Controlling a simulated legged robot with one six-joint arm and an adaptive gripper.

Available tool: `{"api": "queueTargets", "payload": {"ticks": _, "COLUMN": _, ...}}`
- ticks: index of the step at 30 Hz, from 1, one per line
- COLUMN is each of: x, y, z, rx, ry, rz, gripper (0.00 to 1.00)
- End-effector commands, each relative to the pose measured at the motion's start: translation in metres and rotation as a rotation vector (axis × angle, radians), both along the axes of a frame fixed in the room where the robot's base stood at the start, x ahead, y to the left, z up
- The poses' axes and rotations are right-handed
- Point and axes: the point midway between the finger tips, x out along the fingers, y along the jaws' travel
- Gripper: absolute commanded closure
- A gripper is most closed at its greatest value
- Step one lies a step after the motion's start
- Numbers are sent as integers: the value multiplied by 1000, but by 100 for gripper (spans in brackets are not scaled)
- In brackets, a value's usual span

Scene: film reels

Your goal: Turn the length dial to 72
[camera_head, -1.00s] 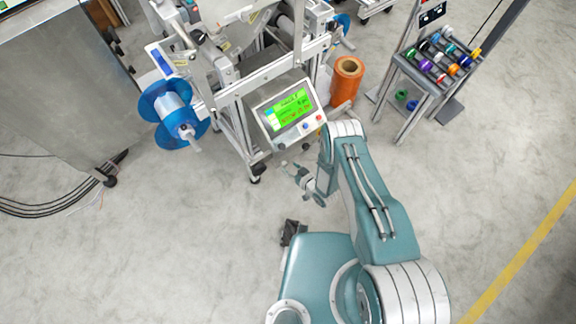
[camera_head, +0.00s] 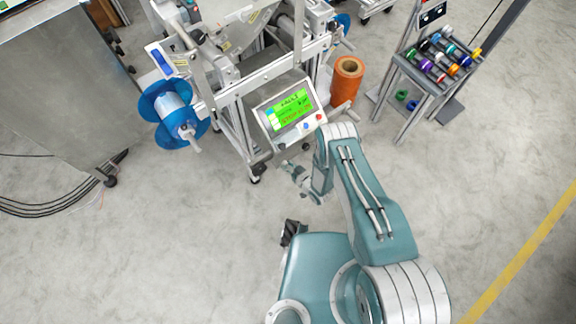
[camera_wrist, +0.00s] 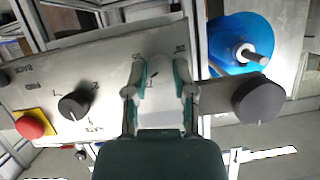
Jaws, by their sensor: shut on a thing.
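The machine's control panel (camera_head: 290,108) with a green screen is at top centre in the head view; I cannot read its small figures reliably. My gripper (camera_head: 287,165) is just below the panel there, small and partly hidden by my arm. In the wrist view my gripper (camera_wrist: 160,82) reaches onto the grey panel face (camera_wrist: 105,62), its two fingers closed on the sides of a dial. The dial is mostly hidden between the fingers, with small printed marks around it. The dial's pointer setting is not clear.
In the wrist view, a black knob (camera_wrist: 75,104) and a red button (camera_wrist: 30,124) sit left of the gripper. A large dark round knob (camera_wrist: 258,99) and a blue reel (camera_wrist: 240,42) are right of it. Open floor lies left of my body in the head view.

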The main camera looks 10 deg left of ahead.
Motion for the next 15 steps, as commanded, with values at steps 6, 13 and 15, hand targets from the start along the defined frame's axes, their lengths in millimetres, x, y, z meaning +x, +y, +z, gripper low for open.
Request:
{"api": "queueTargets", "payload": {"ticks": 6, "x": -1, "y": 2, "z": 1, "rx": -126, "ry": -152, "rz": 2, "gripper": 100}}
{"api": "queueTargets", "payload": {"ticks": 13, "x": -2, "y": 3, "z": 0, "rx": -242, "ry": -287, "rz": 1, "gripper": 100}}
{"api": "queueTargets", "payload": {"ticks": 15, "x": -2, "y": 3, "z": 0, "rx": -259, "ry": -307, "rz": 1, "gripper": 100}}
